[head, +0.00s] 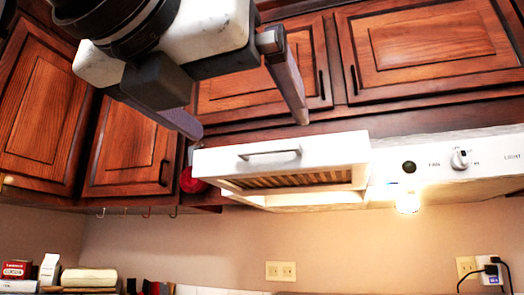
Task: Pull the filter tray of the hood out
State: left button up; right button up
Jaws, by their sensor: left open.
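The white hood (391,163) is under the upper cabinets. Its filter tray (222,162) stands forward of the control panel, with its slatted filter (290,181) visible from below. A grey bar handle (270,153) is on the tray's front. My left gripper (248,126) is open, with its two fingers spread above the tray front. One fingertip is near the tray's upper left corner, the other above and right of the handle. Nothing shows between the fingers, and I cannot tell whether either touches the tray. My right gripper is out of view.
Dark wood cabinets (430,45) with black handles are close behind and around my left gripper. A lit lamp (407,198) and a knob (460,159) are right of the tray. A red object (192,181) is by its left end. Boxes (48,268) stand at lower left.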

aim_at(267, 148)
pick_arm(q)
jog(key=p+x, duration=0.1)
jog(key=x, duration=0.2)
jog(key=p+x, duration=0.1)
jog(key=x, duration=0.4)
jog(key=shift+w+a+r+p, duration=0.2)
jog(key=shift+w+p, duration=0.2)
jog(key=shift+w+d, duration=0.25)
jog(key=shift+w, duration=0.4)
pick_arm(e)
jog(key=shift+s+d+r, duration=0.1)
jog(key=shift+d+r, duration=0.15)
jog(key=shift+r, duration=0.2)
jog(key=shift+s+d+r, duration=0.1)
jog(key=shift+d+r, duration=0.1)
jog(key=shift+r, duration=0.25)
